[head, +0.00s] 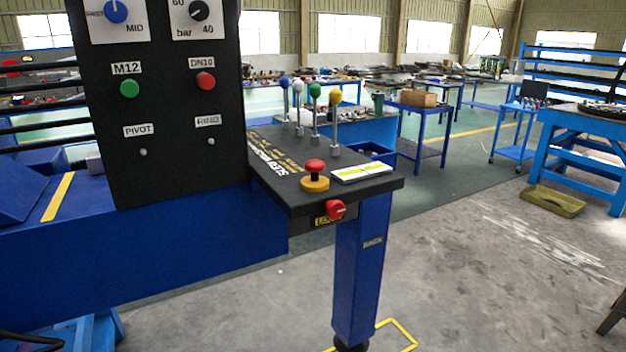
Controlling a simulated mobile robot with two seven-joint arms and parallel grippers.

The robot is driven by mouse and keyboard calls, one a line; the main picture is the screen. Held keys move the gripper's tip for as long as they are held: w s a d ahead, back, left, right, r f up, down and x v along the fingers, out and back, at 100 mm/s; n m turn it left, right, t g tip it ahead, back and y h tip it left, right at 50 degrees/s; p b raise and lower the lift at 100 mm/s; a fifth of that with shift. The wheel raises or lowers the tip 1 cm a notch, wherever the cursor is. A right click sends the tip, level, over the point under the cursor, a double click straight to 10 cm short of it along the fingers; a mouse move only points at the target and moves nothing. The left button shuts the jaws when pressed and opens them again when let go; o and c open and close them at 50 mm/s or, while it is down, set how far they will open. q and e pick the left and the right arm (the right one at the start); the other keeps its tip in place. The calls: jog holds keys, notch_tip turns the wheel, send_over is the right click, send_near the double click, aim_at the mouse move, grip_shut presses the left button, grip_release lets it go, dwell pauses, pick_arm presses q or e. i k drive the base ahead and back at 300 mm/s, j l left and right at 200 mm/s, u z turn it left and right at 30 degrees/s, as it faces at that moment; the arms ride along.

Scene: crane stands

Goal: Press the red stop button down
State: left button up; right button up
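A red mushroom-shaped stop button (315,166) stands on a yellow round base (315,184) on the black sloping console top (289,196). Its red cap sits clearly above the base on a short stem. A white card with a yellow-green stripe (362,172) lies just right of it. Neither of my grippers shows in the head view, and nothing touches the button.
Several levers with coloured balls, one green (315,90), stand behind the button. A red knob (336,209) sits on the console's front edge. An upright black panel (160,110) rises at left with another red button (206,81). Open floor (480,270) lies right.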

aim_at(314, 166)
jog(key=u, duration=0.4)
jog(key=i+l+u, duration=0.1)
jog(key=u, duration=0.3)
jog(key=l+u, duration=0.15)
jog(key=u, duration=0.3)
jog(key=i+l+u, duration=0.1)
jog(key=l+u, duration=0.25)
jog(key=l, duration=0.15)
jog(key=l+u, duration=0.3)
jog(key=l, duration=0.2)
jog(key=l+u, duration=0.15)
jog(key=l, duration=0.4)
jog(key=l+u, duration=0.2)
jog(key=l, duration=0.3)
jog(key=k+l, duration=0.1)
jog(key=l, duration=0.4)
jog(key=k+l, duration=0.1)
jog(key=l, duration=0.95)
jog(key=k+l+u, duration=0.1)
jog(key=l, duration=0.4)
jog(key=k+j, duration=0.1)
jog(key=j, duration=0.15)
jog(key=k+j, duration=0.1)
jog(key=j+z, duration=0.05)
jog(key=j, duration=0.1)
